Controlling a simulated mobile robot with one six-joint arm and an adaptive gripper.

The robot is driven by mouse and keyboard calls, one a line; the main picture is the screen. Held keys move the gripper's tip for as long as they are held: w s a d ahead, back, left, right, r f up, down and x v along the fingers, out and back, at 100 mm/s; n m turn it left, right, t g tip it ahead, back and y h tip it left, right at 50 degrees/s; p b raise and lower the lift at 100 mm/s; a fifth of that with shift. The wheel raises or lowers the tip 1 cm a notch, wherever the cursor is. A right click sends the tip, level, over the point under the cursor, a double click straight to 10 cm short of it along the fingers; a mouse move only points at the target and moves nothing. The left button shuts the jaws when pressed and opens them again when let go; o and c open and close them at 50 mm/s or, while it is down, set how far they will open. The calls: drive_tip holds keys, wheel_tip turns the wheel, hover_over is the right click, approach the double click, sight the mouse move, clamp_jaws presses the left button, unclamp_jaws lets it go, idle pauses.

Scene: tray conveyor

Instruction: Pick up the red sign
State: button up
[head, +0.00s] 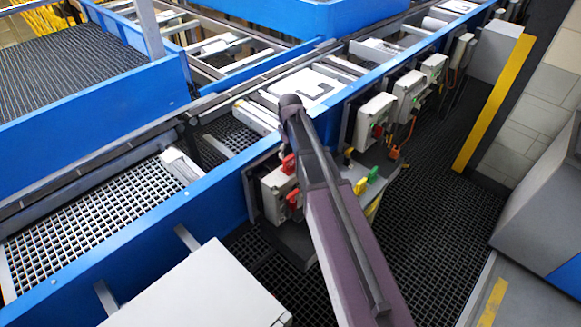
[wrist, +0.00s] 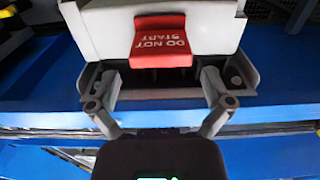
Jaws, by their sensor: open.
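The red sign (wrist: 160,42) carries white lettering, "DO NOT START", which reads upside down in the wrist view. It is on the front of a light grey box (wrist: 215,30). My gripper (wrist: 160,80) is open, with one finger to each side of the sign's lower end in the picture and visible gaps between; the sign is not held. In the head view two red pieces, an upper one (head: 289,163) and a lower one (head: 294,199), show at a grey box beside my arm. I cannot tell which is the sign. My gripper is hidden there.
A dark bracket (wrist: 245,72) lies close by my right finger. The blue conveyor side rail (head: 130,245) runs along the boxes. More grey control boxes (head: 375,120) with cables stand farther along. Yellow and green pieces (head: 367,180) sit right of my arm. Dark grating floor (head: 440,220) is clear at right.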

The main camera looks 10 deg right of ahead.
sight(290, 156)
drive_tip(key=shift+f+b, duration=2.6)
drive_tip(key=c, duration=0.9)
